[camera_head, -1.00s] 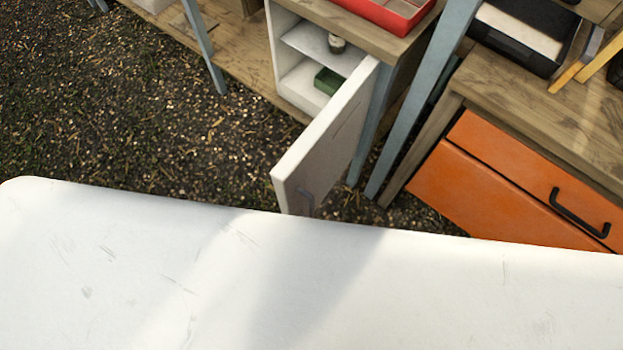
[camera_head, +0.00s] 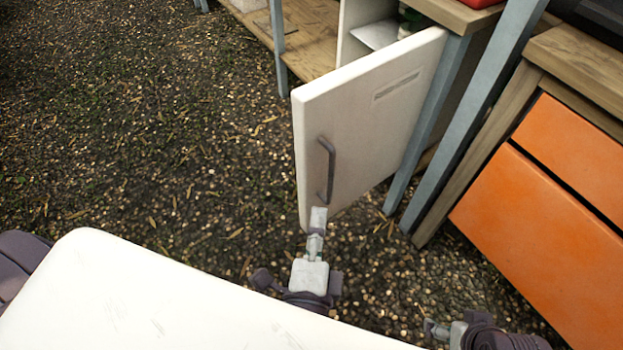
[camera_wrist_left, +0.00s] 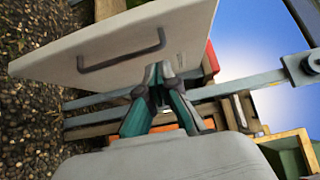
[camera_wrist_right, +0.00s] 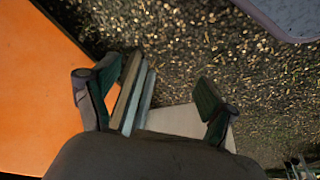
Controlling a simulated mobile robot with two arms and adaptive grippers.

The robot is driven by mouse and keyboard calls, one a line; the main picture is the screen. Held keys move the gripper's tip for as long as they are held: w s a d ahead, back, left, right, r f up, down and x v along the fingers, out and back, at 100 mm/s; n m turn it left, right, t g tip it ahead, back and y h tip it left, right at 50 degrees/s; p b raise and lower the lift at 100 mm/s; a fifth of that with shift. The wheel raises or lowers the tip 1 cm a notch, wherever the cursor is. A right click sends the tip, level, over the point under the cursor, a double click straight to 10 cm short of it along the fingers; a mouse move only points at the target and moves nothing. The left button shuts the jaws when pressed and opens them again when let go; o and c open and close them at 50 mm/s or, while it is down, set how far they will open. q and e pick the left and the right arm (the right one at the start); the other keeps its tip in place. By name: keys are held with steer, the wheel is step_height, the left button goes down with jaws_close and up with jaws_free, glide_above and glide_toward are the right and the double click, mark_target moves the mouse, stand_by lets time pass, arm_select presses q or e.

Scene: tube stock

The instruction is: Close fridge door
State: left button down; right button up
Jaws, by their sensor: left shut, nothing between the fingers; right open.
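The white fridge door (camera_head: 385,115) stands open, swung out from the fridge (camera_head: 352,28), with its grey bar handle (camera_head: 326,170) towards its free edge. My left gripper (camera_head: 318,215) is shut and empty at the door's lower free corner, below the handle. In the left wrist view its closed fingers (camera_wrist_left: 160,75) overlap the lower edge of the door (camera_wrist_left: 190,25), beside the handle (camera_wrist_left: 122,52); I cannot tell whether they touch it. My right gripper (camera_wrist_right: 155,95) is open and empty, and only part of it shows at the bottom right of the head view.
An orange-fronted cabinet (camera_head: 545,205) stands to the right, close to my right gripper. Blue-grey table legs (camera_head: 480,105) stand between it and the door. A wooden shelf (camera_head: 305,40) lies behind. The gravel ground (camera_head: 150,130) on the left is clear.

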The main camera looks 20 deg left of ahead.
arm_select(q)
glide_toward(314, 143)
steer(key=w+d, duration=0.2)
steer(key=w, duration=0.2)
steer(key=shift+w+a+f, duration=0.1)
steer(key=shift+w+a, duration=0.25)
steer(key=shift+a, duration=0.2)
steer(key=shift+w+a, duration=0.3)
steer(key=shift+a, duration=0.25)
steer(key=shift+w+a, duration=0.35)
steer(key=shift+a, duration=0.15)
arm_select(e)
steer(key=shift+w+a+r+t, duration=0.15)
steer(key=shift+w+t, duration=0.1)
steer(key=shift+w, duration=0.25)
steer(key=shift+w+a+r+t, duration=0.15)
steer(key=shift+w+t, duration=0.1)
steer(key=shift+w, duration=0.25)
